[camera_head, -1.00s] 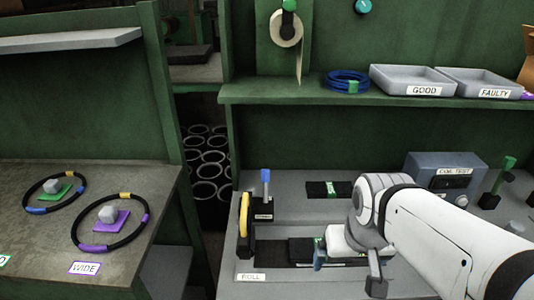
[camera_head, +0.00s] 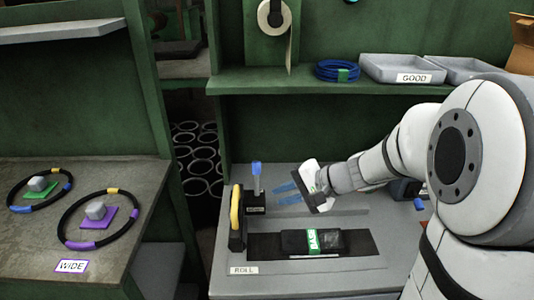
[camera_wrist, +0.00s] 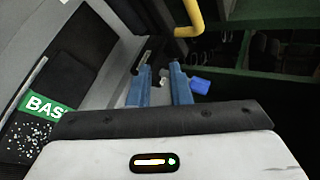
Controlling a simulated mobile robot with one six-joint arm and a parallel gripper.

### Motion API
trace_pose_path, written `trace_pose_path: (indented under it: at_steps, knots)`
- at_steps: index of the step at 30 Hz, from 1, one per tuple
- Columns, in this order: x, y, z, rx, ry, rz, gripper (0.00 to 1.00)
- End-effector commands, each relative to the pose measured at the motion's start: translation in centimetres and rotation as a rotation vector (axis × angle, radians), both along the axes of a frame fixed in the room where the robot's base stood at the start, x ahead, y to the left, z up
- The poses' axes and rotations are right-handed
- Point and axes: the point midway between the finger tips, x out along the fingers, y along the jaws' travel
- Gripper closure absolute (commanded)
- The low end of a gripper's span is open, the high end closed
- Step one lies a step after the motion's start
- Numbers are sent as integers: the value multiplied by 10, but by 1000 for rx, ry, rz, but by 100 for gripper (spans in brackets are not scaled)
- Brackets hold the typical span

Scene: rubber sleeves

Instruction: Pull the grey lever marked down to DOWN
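The lever (camera_head: 256,181) has a short grey shaft with a blue knob and stands upright on a small black base (camera_head: 255,201). The white label on the base is too small to read. My gripper (camera_head: 277,195) is right of the lever, its two blue fingers pointing left toward it. The fingers are apart with a gap between them, and no held object shows. In the wrist view the blue knob (camera_wrist: 200,86) appears just right of the fingers (camera_wrist: 160,72), and they look apart from it.
A black block marked BASE (camera_head: 340,241) lies on a dark strip in front. A green shelf (camera_head: 300,87) with trays overhangs behind.

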Motion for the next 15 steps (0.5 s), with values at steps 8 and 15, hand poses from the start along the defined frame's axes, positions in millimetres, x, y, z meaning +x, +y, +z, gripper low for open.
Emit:
trace_pose_path:
  at_steps: [8, 15]
  knots:
    - [83, -30, -11, 249, -52, -268, 100]
    - [112, -48, -15, 326, -85, -380, 100]
